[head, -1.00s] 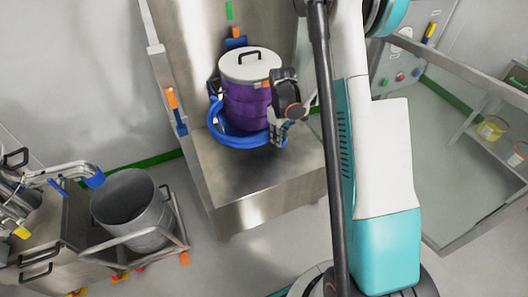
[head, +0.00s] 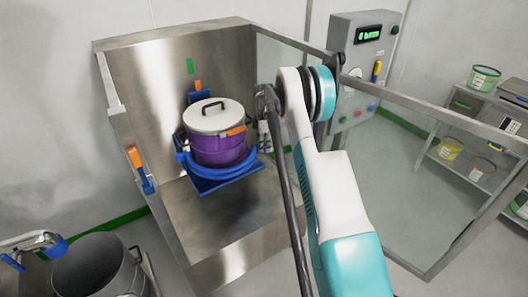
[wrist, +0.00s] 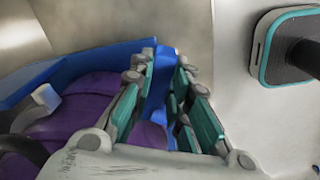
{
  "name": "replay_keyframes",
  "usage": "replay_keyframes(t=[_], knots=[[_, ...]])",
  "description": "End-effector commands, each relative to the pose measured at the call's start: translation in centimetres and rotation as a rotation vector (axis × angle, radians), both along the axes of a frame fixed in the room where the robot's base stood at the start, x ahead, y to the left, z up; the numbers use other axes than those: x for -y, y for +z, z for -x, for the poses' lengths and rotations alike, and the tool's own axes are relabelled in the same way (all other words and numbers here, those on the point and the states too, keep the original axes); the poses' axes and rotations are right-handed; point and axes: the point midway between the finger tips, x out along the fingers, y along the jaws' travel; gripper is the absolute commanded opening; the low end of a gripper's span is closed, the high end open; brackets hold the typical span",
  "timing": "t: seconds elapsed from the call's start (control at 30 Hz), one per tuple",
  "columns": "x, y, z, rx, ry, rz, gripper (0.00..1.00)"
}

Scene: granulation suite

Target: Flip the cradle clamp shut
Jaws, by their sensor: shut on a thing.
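The blue cradle (head: 212,183) holds a purple drum (head: 218,150) with a white lid (head: 213,115) and black handle, inside the steel enclosure. A curved blue band wraps the drum's front, and it also shows in the wrist view (wrist: 50,75). My gripper (wrist: 167,85) has two green-padded fingers, closed on a narrow blue bar (wrist: 156,88), which seems to be the clamp. In the head view my gripper is at the drum's right side, mostly hidden by my arm. I cannot tell how far the clamp is closed.
An orange-tipped blue bracket (head: 140,165) is on the enclosure's left post. A grey bin (head: 95,268) stands at lower left. A control panel (head: 366,60) is at the back, and shelves with tubs (head: 484,77) are at right. The steel bench (head: 225,225) before the cradle is clear.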

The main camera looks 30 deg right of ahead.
Motion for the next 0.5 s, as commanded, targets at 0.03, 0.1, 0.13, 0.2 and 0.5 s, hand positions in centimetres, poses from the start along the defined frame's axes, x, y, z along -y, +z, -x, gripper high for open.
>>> replay_keyframes(t=[0.03, 0.1, 0.13, 0.2, 0.5], knots=[[0.11, -0.03, -0.37, 0.0, 0.009, 0.0, 0.0], [0.24, -0.04, -0.67, 0.0, 0.021, 0.0, 0.0], [0.27, -0.05, -0.77, 0.0, 0.025, 0.0, 0.0], [0.34, -0.06, -0.93, 0.0, 0.03, 0.0, 0.0], [0.34, -0.05, -1.03, 0.0, 0.033, 0.0, 0.0]])
